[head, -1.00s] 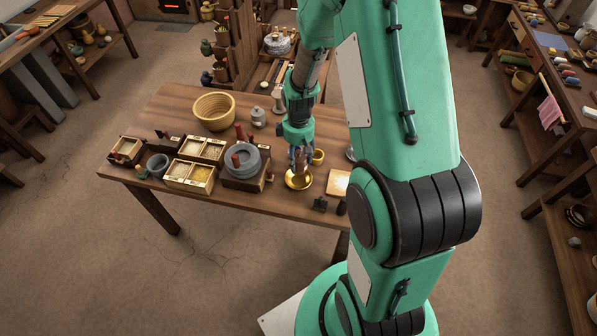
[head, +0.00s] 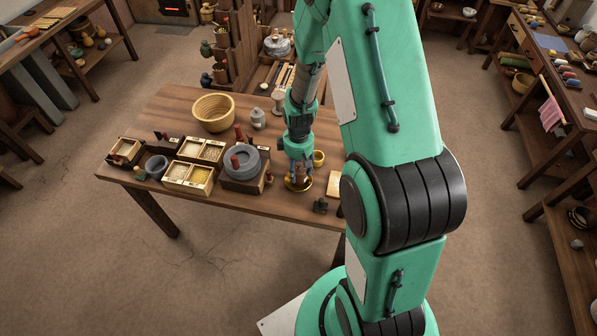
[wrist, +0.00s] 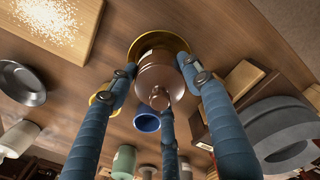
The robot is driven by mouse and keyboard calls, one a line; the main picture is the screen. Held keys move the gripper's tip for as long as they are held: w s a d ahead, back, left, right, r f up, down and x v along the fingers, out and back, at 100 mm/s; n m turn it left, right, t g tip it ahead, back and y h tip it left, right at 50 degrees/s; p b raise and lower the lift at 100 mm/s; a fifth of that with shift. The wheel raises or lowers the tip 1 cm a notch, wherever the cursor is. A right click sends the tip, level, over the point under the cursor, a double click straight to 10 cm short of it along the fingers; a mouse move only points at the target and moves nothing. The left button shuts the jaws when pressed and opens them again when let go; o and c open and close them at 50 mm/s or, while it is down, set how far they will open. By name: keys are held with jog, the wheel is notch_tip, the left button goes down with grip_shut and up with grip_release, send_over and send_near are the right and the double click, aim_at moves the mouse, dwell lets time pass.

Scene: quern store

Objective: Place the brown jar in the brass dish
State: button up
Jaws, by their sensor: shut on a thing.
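The brown jar (wrist: 160,78), with a knobbed lid, is between the blue fingers of my gripper (head: 298,178). The fingers are shut on it, and they also show around it in the wrist view (wrist: 160,95). The brass dish (wrist: 146,46) lies beyond the jar in the wrist view, its rim showing around the jar's far end. In the head view the brass dish (head: 300,187) is partly hidden by the fingers, and the jar is low over it or in it. I cannot tell whether the jar touches the dish.
A grey quern (head: 242,161) stands on the table left of the dish. A small yellow cup (head: 318,158) is close behind the gripper. Divided boxes (head: 189,177) and a woven basket (head: 213,112) are farther left. A pale board (wrist: 45,22) lies nearby.

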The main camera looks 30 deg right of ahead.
jog(key=shift+f, duration=0.3)
jog(key=shift+f, duration=0.1)
jog(key=o, duration=1.5)
notch_tip(320, 180, up, 12)
jog(key=p, duration=0.2)
jog(key=shift+p, duration=0.3)
